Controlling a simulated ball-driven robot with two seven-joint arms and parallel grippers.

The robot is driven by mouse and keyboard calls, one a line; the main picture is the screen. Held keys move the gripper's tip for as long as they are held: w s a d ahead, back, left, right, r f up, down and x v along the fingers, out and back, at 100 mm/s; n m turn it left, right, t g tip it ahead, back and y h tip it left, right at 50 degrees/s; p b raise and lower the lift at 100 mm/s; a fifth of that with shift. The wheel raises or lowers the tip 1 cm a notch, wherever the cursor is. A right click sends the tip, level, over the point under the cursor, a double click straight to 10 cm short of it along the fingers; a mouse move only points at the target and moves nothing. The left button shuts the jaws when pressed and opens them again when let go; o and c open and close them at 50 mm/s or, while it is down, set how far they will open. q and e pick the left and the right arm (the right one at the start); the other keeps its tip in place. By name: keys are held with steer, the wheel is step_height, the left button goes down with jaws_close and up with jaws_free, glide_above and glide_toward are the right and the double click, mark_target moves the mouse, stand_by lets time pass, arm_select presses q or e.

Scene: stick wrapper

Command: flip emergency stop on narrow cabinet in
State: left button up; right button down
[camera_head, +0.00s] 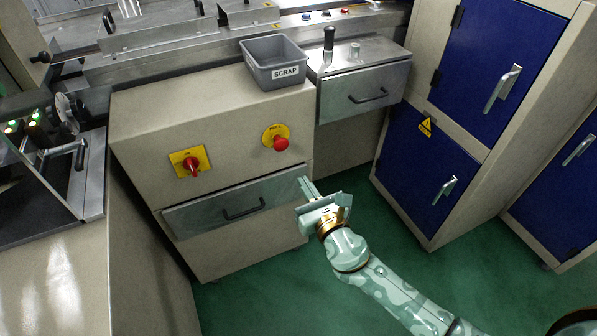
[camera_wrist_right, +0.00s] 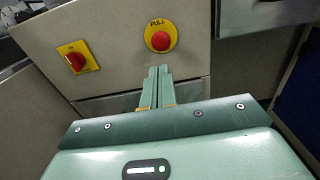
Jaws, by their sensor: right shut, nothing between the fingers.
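The narrow cabinet (camera_head: 215,118) is a beige unit with two red controls on its front. The emergency stop (camera_head: 280,143) is a round red button on a round yellow plate at the cabinet's upper right; in the right wrist view it (camera_wrist_right: 161,41) shows under the word PULL. My right gripper (camera_head: 305,184) is shut and empty, in front of the cabinet, lower and to the right of the button in the head view. In the right wrist view its fingers (camera_wrist_right: 159,72) point up just below the button; whether they touch it is unclear, but the head view shows a gap. My left gripper is not in view.
A red rotary switch on a square yellow plate (camera_head: 190,164) is left of the button. A metal drawer (camera_head: 240,204) with a black handle is below. A grey SCRAP bin (camera_head: 274,63) stands on top. Blue-doored cabinets (camera_head: 427,160) stand at the right; green floor lies between.

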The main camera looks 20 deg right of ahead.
steer(key=shift+s+d, duration=0.1)
steer(key=shift+s, duration=0.9)
